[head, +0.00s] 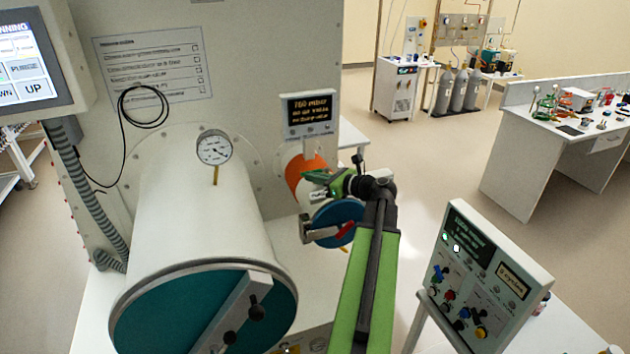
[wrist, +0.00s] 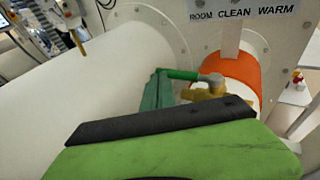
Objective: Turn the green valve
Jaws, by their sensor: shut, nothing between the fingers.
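The green valve shows in the wrist view as a green lever handle (wrist: 180,75) on a brass body (wrist: 203,92) with a grey hub. It stands in front of the orange-banded white cylinder. My gripper (wrist: 158,78) is shut and empty, with its teal fingertips right beside the left end of the green handle. I cannot tell whether they touch it. In the head view my gripper (head: 316,180) is at the small port, in front of the orange band (head: 303,172). There it largely hides the valve.
The large white chamber (head: 195,225) with a dial gauge (head: 214,147) fills the left. Below my gripper is a blue round door (head: 337,222) with a latch. A control panel (head: 481,275) with coloured knobs stands at the lower right. Floor is clear behind it.

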